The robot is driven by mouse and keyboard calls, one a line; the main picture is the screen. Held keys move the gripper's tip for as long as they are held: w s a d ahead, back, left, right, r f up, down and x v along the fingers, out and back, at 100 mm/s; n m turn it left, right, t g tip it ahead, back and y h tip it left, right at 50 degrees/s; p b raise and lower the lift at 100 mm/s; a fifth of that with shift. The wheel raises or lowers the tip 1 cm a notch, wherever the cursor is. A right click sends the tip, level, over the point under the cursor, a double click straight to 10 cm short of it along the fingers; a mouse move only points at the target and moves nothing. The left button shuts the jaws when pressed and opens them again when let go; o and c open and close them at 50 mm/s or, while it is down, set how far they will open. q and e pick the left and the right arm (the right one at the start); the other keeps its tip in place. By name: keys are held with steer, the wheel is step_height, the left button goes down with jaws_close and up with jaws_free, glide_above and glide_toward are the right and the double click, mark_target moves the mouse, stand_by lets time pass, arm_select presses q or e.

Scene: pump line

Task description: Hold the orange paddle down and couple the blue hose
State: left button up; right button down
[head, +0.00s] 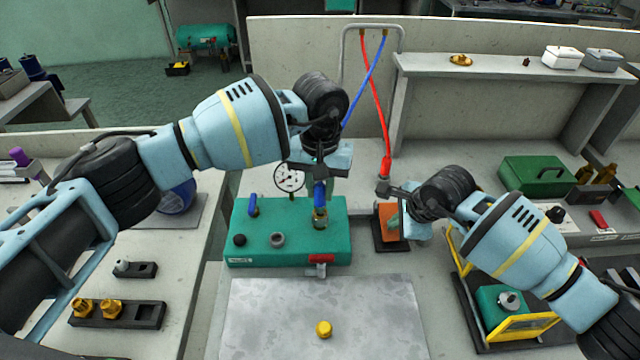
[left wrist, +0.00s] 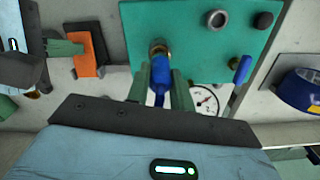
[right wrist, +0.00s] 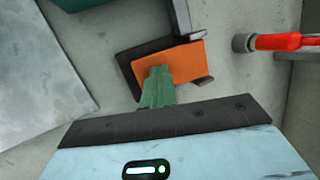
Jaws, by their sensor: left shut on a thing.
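My left gripper (head: 320,182) is shut on the blue hose's end (head: 320,194), also seen between its green fingers in the left wrist view (left wrist: 158,92). The blue hose end points down at the brass port (head: 320,217) on the teal pump block (head: 288,212). It meets the port in line; I cannot tell whether it is seated. The blue hose (head: 364,82) rises to a grey frame. My right gripper (right wrist: 156,78) has its fingers together on top of the orange paddle (right wrist: 192,66), which lies on a dark base (right wrist: 130,62). The paddle's tilt is hard to judge.
A red hose (head: 386,164) hangs with its end just behind my right gripper. A grey plate (head: 320,310) with a yellow cap (head: 324,329) lies in front. A yellow-framed unit (head: 505,305) stands right.

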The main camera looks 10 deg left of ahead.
arm_select(q)
steer(key=shift+f, duration=0.7)
arm_select(e)
steer(key=shift+f, duration=0.1)
stand_by(1.0)
arm_select(q)
steer(key=o, duration=1.3)
steer(key=shift+r, duration=3.5)
steer(key=shift+t, duration=0.5)
step_height(320, 180, up, 8)
steer(key=p, duration=0.2)
steer(key=shift+s+p, duration=0.1)
steer(key=shift+p, duration=0.2)
arm_select(e)
step_height(320, 180, up, 7)
